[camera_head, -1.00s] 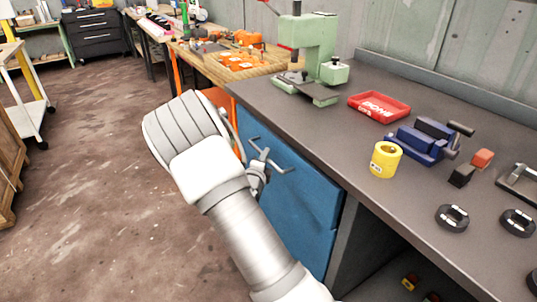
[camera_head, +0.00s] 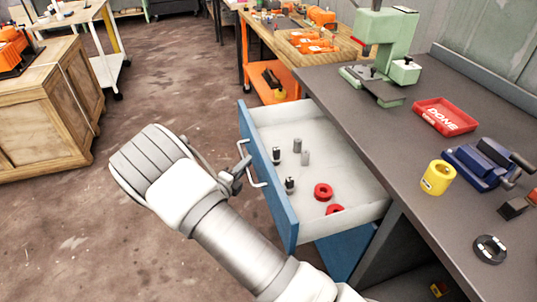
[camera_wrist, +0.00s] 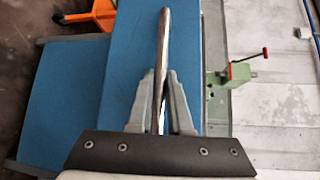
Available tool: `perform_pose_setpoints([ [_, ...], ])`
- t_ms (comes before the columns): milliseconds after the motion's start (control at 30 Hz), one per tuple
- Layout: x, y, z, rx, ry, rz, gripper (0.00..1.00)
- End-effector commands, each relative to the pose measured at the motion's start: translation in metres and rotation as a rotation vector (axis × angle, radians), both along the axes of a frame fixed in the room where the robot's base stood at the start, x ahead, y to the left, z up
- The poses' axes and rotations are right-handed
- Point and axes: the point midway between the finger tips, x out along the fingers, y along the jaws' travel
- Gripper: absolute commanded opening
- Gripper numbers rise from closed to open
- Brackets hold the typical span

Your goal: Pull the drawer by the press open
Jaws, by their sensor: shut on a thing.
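The blue drawer (camera_head: 268,172) under the grey workbench stands pulled out, its white inside open to view. In it lie two red rings (camera_head: 323,191) and several small dark and grey cylindrical pieces (camera_head: 297,146). My gripper (camera_head: 244,166) is at the drawer's metal bar handle (camera_head: 257,182). In the wrist view the two fingers (camera_wrist: 160,105) are closed around the handle bar (camera_wrist: 164,45), in front of the blue drawer face (camera_wrist: 188,60). The green press (camera_head: 388,50) stands on the bench behind the drawer.
On the bench (camera_head: 400,125) are a red tray marked DONE (camera_head: 444,115), a yellow cup (camera_head: 437,178), a blue vise (camera_head: 478,165) and a dark ring (camera_head: 489,248). A wooden crate (camera_head: 45,125) stands at left. The floor between is clear.

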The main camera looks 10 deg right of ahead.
Motion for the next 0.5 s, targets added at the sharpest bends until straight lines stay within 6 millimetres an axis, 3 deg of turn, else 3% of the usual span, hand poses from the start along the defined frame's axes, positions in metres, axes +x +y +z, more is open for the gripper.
perform_pose_setpoints([
  [200,-0.008,0.041,-0.001,0.002,0.002,0.002,0.00],
  [500,-0.013,0.066,-0.001,0.000,0.002,0.000,0.00],
])
